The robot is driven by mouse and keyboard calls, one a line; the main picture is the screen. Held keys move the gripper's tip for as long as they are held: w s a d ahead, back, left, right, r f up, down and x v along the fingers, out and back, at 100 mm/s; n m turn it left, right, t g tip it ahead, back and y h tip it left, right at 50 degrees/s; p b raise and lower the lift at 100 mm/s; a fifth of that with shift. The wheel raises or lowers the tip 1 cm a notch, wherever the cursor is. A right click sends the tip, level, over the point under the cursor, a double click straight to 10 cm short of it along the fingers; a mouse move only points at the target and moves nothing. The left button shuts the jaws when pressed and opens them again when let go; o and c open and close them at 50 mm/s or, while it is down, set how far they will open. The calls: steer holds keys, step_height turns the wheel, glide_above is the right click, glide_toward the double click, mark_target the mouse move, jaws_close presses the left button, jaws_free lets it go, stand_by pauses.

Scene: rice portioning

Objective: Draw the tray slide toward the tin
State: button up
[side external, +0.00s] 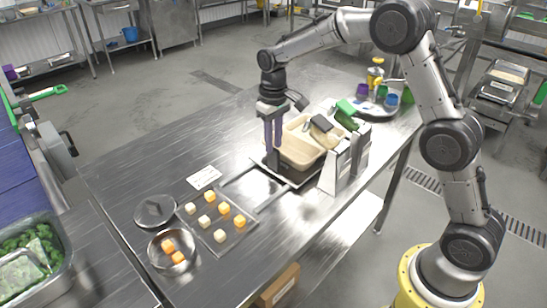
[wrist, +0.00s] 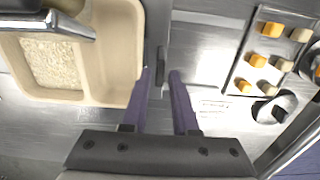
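The tray slide (side external: 262,163) is a dark metal plate with a beige tray (side external: 299,158) on it and rails running toward the left front. Its dark upright handle (side external: 273,159) stands at the tray's near left edge. In the wrist view the handle (wrist: 161,55) is a dark bar beside the beige tray (wrist: 139,50). My gripper (side external: 273,147) points down over it. Its purple fingers (wrist: 160,74) are apart, one either side of the bar, with gaps showing; contact is not clear. The round tin (side external: 157,262), holding orange cubes, stands at the front left.
A metal sheet (side external: 238,231) with several orange and pale cubes lies between the slide and tin. A round lid (side external: 155,210) is behind the tin. A white card (side external: 204,177) lies left of the rails. Upright metal holders (side external: 338,168) stand right of the tray.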

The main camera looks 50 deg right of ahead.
mark_target(273, 169)
step_height(273, 169, down, 6)
steer(key=shift+r, duration=0.15)
stand_by(0.3)
jaws_close()
steer(key=shift+a+r, duration=0.1)
stand_by(1.2)
